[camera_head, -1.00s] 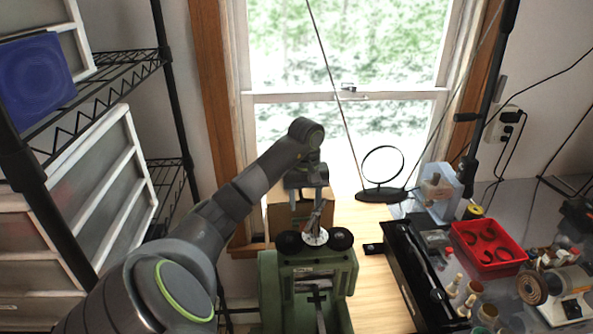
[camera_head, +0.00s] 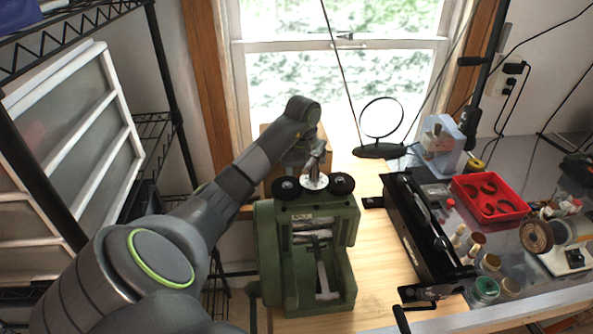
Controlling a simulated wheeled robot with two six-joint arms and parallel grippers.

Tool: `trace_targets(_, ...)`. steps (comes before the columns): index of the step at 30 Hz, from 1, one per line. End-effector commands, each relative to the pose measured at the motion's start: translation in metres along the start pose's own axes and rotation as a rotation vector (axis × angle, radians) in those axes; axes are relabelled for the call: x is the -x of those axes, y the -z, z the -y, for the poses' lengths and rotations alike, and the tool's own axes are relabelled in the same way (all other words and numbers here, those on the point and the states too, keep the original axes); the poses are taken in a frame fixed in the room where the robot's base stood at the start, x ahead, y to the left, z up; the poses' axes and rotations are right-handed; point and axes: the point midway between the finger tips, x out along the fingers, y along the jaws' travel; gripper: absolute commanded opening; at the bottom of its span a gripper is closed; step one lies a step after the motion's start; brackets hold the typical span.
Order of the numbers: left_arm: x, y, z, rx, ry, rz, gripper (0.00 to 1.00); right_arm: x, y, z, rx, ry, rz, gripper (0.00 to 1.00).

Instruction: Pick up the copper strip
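My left gripper (camera_head: 314,166) comes in from the left and points down at the top of a green metal machine (camera_head: 265,235). Its fingertips are small and partly hidden by the wrist, so I cannot tell whether they are open or shut. They are just above or at a white disc (camera_head: 314,182) between two black knobs on the machine. I cannot make out a copper strip with certainty; it may be hidden or too small to see. My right gripper is not in view.
The green machine stands on a wooden bench (camera_head: 385,275). To its right are a long black tool (camera_head: 425,235), a red tray (camera_head: 489,213) with dark rings, several small jars and a round mirror (camera_head: 381,118) on a stand. Metal shelving (camera_head: 178,110) stands at the left.

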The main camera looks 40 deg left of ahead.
Motion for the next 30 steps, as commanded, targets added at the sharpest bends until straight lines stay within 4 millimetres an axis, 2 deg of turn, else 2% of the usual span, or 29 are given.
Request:
trace_targets(7, -0.0011, -0.0002, -0.0015, -0.002, -0.001, -0.001, 0.48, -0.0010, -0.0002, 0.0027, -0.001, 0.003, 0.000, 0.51)
trace_targets(18, -0.0011, -0.0001, -0.0012, -0.002, 0.000, -0.001, 0.01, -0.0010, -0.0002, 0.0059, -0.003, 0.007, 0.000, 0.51)
trace_targets(30, 0.0038, 0.0001, -0.0010, -0.001, 0.000, -0.002, 0.00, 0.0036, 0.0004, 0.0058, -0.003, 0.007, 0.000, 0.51)
